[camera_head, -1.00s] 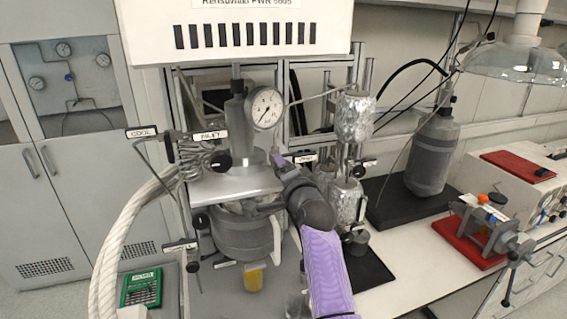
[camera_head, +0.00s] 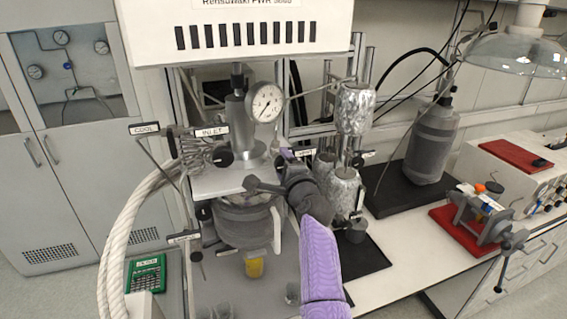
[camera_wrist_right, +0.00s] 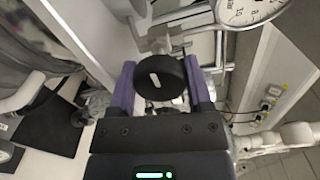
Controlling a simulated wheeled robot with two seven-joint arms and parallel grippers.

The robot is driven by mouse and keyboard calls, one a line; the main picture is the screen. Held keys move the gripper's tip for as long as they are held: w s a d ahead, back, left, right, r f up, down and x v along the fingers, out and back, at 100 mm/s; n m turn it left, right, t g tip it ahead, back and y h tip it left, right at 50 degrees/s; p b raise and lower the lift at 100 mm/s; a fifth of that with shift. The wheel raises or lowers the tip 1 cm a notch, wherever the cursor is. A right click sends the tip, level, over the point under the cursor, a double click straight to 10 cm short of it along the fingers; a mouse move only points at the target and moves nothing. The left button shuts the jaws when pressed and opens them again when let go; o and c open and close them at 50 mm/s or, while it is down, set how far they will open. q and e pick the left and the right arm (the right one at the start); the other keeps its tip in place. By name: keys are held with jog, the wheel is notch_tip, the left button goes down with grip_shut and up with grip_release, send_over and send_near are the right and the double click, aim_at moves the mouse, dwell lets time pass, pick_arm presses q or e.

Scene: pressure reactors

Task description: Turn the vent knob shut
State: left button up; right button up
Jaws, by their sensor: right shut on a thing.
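The vent knob (camera_wrist_right: 158,77) is a round black knob with a white mark. In the right wrist view it sits between the purple fingers of my right gripper (camera_wrist_right: 161,90), which is shut on it. The mark stands nearly upright in that view, tilted slightly. In the head view my right gripper (camera_head: 285,154) reaches up to the reactor head beside a small white label (camera_head: 306,154), and the knob is hidden behind it. My left gripper is not in view.
A pressure gauge (camera_head: 266,103) stands close above my right gripper. The inlet knob (camera_head: 222,158) is to its left, above the reactor vessel (camera_head: 240,224). Foil-wrapped cylinders (camera_head: 355,108) stand close on the right. A thick white hose (camera_head: 112,240) curves at left.

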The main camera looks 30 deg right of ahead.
dwell(0.3)
jog(key=o, duration=1.3)
jog(key=b+v, duration=0.1)
jog(key=v, duration=0.8)
jog(key=shift+s, duration=0.45)
jog(key=shift+f, duration=0.1)
